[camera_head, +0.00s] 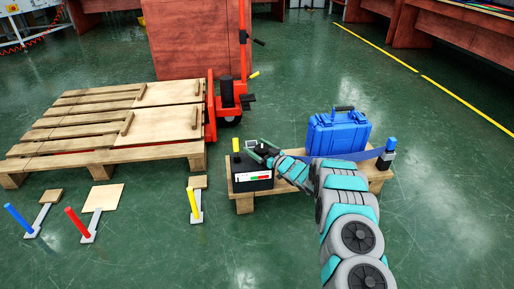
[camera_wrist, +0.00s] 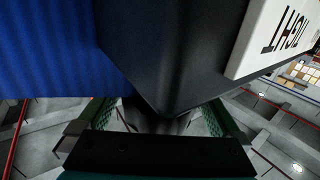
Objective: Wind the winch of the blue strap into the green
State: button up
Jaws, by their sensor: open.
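The winch is a black box (camera_head: 252,172) on the left end of a low wooden stand, with a white gauge strip (camera_head: 254,177) showing red and green; its reading is too small to tell. The blue strap (camera_head: 362,155) runs along the stand to a dark post with a blue top (camera_head: 388,150). My gripper (camera_head: 262,151) is at the right side of the box, open. In the wrist view its green fingers (camera_wrist: 155,116) stand either side of a dark round part below the box. The blue strap fills the upper left there; a white label (camera_wrist: 275,38) is upside down.
A blue case (camera_head: 337,133) stands on the wooden stand (camera_head: 245,201) behind my arm. A large pallet (camera_head: 95,153) and a red pallet truck (camera_head: 232,95) are at left. Blue, red and yellow levers (camera_head: 194,205) stand front left.

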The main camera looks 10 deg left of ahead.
jog(key=shift+c, duration=0.2)
jog(key=c, duration=1.2)
